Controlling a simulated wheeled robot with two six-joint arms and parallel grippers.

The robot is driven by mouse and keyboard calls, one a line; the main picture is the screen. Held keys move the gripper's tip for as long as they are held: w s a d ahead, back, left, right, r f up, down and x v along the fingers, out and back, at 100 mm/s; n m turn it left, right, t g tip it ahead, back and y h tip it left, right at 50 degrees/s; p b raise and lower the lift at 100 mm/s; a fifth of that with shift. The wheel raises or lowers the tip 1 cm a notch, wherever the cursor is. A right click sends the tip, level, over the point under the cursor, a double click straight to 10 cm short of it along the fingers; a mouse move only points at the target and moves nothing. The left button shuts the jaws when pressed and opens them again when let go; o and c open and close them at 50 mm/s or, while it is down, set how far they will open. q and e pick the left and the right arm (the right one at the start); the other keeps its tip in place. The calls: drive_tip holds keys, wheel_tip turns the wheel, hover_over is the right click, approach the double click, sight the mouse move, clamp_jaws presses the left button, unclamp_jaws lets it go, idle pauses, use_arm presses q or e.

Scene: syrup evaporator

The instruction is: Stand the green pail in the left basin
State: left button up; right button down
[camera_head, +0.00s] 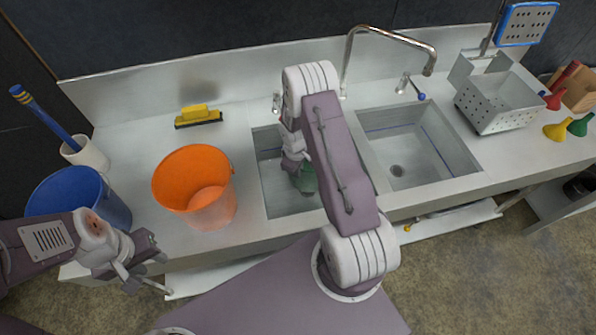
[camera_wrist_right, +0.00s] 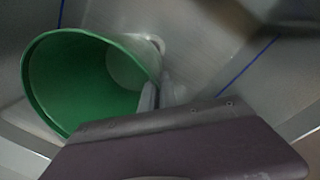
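The green pail (camera_head: 306,181) is inside the left basin (camera_head: 276,200), mostly hidden behind my right arm in the head view. In the right wrist view the pail (camera_wrist_right: 75,85) shows large, its open mouth toward the camera and its far end by the basin surface. My right gripper (camera_wrist_right: 158,94) has its fingers on either side of the pail's wall at the rim, closed on it. Whether the pail's base rests flat is hidden. My left gripper (camera_head: 146,264) is empty, its fingers apart, in front of the counter at the left.
An orange bucket (camera_head: 197,188) stands on the counter left of the basin, with a blue bucket (camera_head: 78,190) further left. A yellow-handled squeegee (camera_head: 199,115) lies behind. The tall faucet (camera_head: 390,35) rises behind the basins. The right basin (camera_head: 408,150) is empty.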

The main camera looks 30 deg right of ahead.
drive_tip(key=shift+s+f, duration=0.1)
drive_tip(key=shift+f, duration=0.05)
drive_tip(key=c, duration=1.6)
unclamp_jaws()
drive_tip(key=shift+c, duration=0.2)
